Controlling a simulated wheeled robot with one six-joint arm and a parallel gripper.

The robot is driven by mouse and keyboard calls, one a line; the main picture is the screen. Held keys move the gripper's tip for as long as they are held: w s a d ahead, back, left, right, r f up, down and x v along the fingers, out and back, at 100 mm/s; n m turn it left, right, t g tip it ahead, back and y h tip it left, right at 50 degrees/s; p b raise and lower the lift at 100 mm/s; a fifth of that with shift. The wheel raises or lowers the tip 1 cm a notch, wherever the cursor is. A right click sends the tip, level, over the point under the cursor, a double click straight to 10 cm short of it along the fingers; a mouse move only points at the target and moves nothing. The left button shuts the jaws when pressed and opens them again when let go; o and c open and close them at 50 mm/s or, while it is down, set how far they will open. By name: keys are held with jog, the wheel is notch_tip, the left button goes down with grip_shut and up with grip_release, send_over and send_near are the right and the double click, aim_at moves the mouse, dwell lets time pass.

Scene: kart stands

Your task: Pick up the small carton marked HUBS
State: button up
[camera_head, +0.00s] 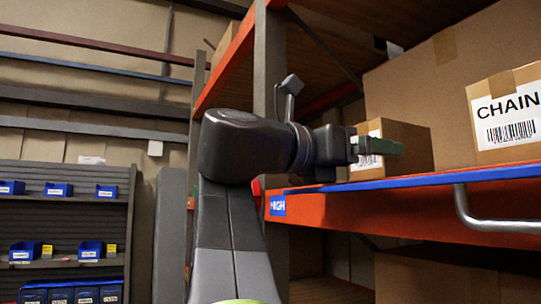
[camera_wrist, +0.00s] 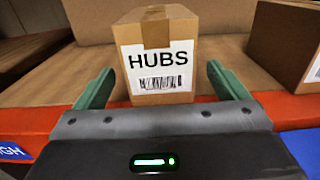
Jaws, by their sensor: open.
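The small carton marked HUBS (camera_wrist: 185,30) is a brown box with a tape strip and a white label, upright on the shelf. In the wrist view it is at top centre, straight ahead of my gripper (camera_wrist: 160,88). The two green fingers are spread wide, one to each side of the carton's front, with nothing between them. In the head view the carton (camera_head: 414,145) sits on the high shelf, partly hidden behind my gripper (camera_head: 378,146). I cannot tell exactly how far the fingertips reach along its sides.
A larger carton marked CHAIN (camera_head: 481,90) stands to the right on the same shelf; its edge shows in the wrist view (camera_wrist: 285,45). The shelf has an orange beam (camera_head: 400,208) with a blue strip and a metal handle (camera_head: 490,222). A rack upright (camera_head: 268,70) stands behind my arm.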

jog(key=shift+x, duration=1.5)
jog(key=shift+a, duration=0.1)
jog(key=shift+c, duration=0.4)
jog(key=c, duration=1.1)
jog(key=shift+c, duration=1)
jog(key=shift+r, duration=0.25)
